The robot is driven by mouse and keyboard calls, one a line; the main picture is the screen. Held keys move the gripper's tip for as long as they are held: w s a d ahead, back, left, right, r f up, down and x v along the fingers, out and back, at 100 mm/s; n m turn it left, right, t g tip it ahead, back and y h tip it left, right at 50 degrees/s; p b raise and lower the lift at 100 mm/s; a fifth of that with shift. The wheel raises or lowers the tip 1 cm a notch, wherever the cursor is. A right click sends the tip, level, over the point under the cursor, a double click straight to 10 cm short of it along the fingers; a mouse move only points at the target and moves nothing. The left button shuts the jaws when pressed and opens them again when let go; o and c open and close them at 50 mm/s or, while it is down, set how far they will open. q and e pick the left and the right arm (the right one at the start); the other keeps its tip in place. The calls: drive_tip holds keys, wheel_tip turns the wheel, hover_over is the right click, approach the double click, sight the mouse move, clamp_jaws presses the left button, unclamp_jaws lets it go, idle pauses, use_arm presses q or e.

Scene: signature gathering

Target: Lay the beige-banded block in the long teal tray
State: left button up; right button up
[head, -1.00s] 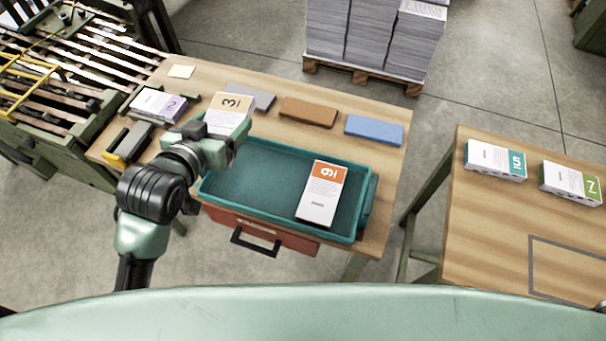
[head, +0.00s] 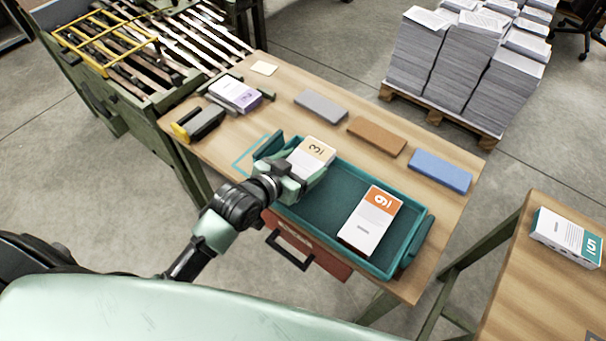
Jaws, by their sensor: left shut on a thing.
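The beige-banded block (head: 313,152), marked 3, is held in my left gripper (head: 305,180), which is shut on it. The block is over the left end of the long teal tray (head: 345,180); I cannot tell whether it touches the tray floor. The tray sits on the wooden table. An orange-banded block (head: 370,222), marked 9 or 6, lies in the right part of the tray. My right gripper is not in view.
Grey (head: 321,105), brown (head: 376,136) and blue (head: 440,170) slabs lie behind the tray. A purple-banded block (head: 235,93) and a yellow-and-black tool (head: 198,122) are at the left. A second table (head: 520,290) holds a teal-banded block (head: 567,238). The tray's middle is clear.

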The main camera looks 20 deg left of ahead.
sight(302, 175)
use_arm(q)
drive_tip(key=shift+f, duration=2)
drive_tip(key=shift+f+b, duration=0.15)
drive_tip(key=shift+b, duration=0.15)
drive_tip(key=o, duration=1.7)
drive_tip(key=shift+c, duration=0.2)
drive_tip(key=shift+s+r, duration=0.15)
drive_tip(key=shift+r, duration=0.05)
drive_tip(key=v, duration=1.1)
drive_tip(key=shift+s+r+p, duration=0.2)
drive_tip(key=shift+s+p, duration=0.1)
drive_tip(key=shift+s, duration=0.05)
drive_tip(key=shift+a, duration=0.1)
